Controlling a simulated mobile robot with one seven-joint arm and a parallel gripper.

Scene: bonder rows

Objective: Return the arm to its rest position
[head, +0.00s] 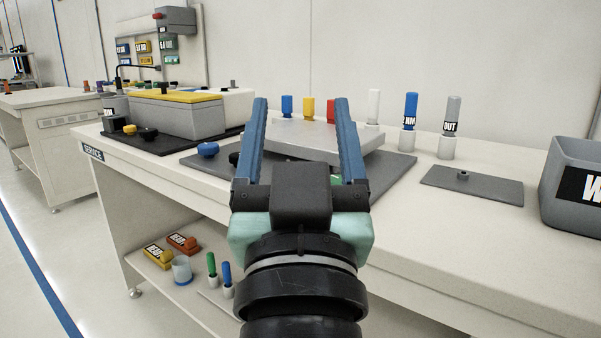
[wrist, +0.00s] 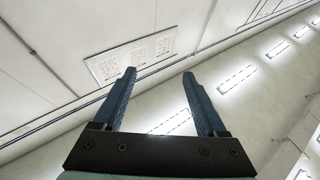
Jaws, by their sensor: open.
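My gripper (head: 302,110) is open and empty, with its two blue fingers spread apart. In the head view it is raised in front of the service bench (head: 480,210), and its fingers overlap the picture of a grey plate (head: 290,148) on the bench. In the wrist view my gripper (wrist: 160,75) points towards the upper wall and ceiling, with nothing between the fingers.
A grey box with a yellow lid (head: 178,110) stands at the bench's left. A grey bin (head: 570,185) stands at the right edge. Several coloured pegs stand along the back. Floor at left is clear.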

